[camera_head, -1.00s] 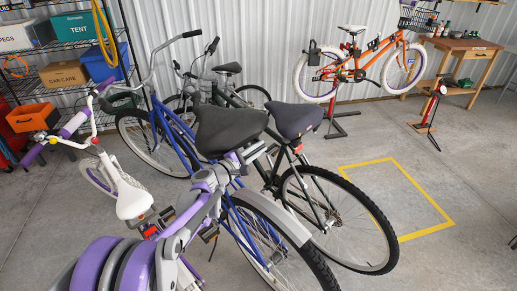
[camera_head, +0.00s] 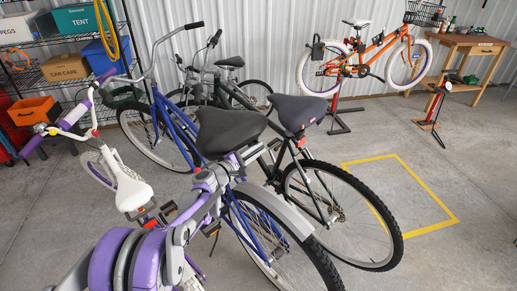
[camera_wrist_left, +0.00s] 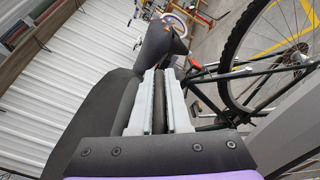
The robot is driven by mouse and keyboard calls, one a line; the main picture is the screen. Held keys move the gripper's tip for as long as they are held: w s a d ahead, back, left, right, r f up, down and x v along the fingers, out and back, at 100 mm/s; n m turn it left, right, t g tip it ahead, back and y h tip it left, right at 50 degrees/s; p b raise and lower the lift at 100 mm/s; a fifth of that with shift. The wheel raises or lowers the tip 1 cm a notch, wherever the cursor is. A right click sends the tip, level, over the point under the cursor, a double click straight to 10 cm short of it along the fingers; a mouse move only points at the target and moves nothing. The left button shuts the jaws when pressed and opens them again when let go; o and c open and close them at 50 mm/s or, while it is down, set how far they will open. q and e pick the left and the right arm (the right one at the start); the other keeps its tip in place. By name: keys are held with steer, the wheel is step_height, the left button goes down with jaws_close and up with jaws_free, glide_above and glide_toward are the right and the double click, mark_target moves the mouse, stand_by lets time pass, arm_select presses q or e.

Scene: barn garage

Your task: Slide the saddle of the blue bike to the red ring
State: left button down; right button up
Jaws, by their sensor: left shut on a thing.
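The blue bike (camera_head: 180,128) stands in the middle of the head view, its rear wheel toward the front right. Its dark grey saddle (camera_head: 230,131) sits above my left gripper (camera_head: 245,157), and also fills the left middle of the left wrist view (camera_wrist_left: 95,110). The left gripper's pale fingers (camera_wrist_left: 157,102) are shut on the saddle, with a narrow dark strip showing between them. My purple and grey left arm covers part of the bike below the saddle. I cannot make out the red ring; the seat post is mostly hidden. My right gripper is not in view.
A dark bike with a dark saddle (camera_head: 297,112) stands close on the right. A small bike with a white saddle (camera_head: 133,195) stands on the left. An orange bike (camera_head: 370,55) hangs on a stand behind. The yellow floor square (camera_head: 440,228) is mostly bare.

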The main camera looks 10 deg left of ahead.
arm_select(q)
steer(key=c, duration=0.9)
jaws_free()
steer(key=shift+r, duration=0.1)
steer(key=v, duration=1)
steer(key=shift+s+a, duration=0.2)
steer(key=shift+s, duration=0.15)
steer(key=s+d+r+m+g+y+p, duration=0.2)
steer(key=s+d+m+g+p, duration=0.4)
steer(key=s+d+m, duration=0.65)
steer(key=s+a+m+g+y+p, duration=0.1)
steer(key=s+a+m+y, duration=0.1)
steer(key=s, duration=0.5)
steer(key=s+a+f+m+g+y+p, duration=0.1)
steer(key=s+a+m+y, duration=0.1)
steer(key=s, duration=0.5)
steer(key=s+a+f+m+g+y+p, duration=0.1)
steer(key=s+a+m+g+y, duration=0.1)
steer(key=s, duration=0.6)
steer(key=shift+a+y+p, duration=0.4)
steer(key=shift+a+y, duration=0.1)
steer(key=shift+a, duration=0.35)
